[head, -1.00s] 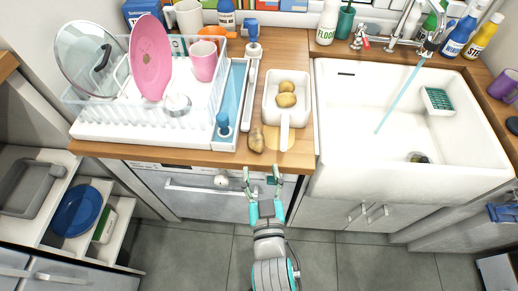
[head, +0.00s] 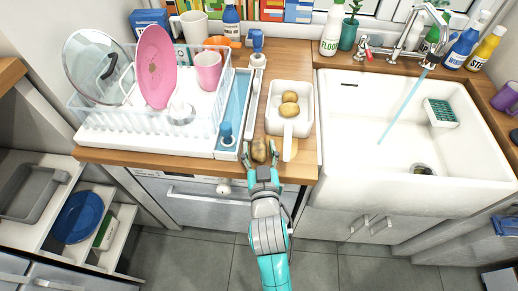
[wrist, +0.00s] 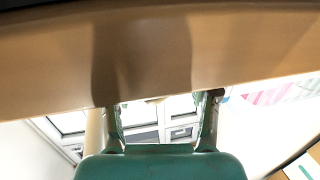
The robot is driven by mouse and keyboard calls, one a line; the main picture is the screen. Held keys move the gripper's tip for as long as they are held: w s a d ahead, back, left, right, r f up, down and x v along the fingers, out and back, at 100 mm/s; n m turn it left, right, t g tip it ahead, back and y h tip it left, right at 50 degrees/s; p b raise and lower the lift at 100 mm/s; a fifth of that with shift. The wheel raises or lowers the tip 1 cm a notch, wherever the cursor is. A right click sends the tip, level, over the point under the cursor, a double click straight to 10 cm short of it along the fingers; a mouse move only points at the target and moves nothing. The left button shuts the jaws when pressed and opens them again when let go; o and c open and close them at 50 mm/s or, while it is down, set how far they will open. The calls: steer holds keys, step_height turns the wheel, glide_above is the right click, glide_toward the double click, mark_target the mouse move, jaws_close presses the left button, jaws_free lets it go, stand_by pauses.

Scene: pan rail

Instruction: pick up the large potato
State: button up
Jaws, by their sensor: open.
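A brown, slightly long potato (head: 259,150) lies on the wooden counter near its front edge, left of the white pan's handle. It looks the largest of the potatoes. My gripper (head: 260,146) is open at the counter's front edge, with one finger to each side of this potato; I cannot tell whether they touch it. Two smaller, yellower potatoes (head: 290,103) sit in the white pan (head: 274,122). In the wrist view, the open fingers (wrist: 160,105) reach under a broad brown surface, and only a tiny tan patch shows between their tips.
A dish rack (head: 150,125) with a pink plate (head: 155,68) and pink cup (head: 207,70) stands left. The white sink (head: 350,150) is at right.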

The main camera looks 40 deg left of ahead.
steer(key=shift+w+a, duration=0.2)
steer(key=c, duration=0.9)
steer(key=shift+c, duration=0.2)
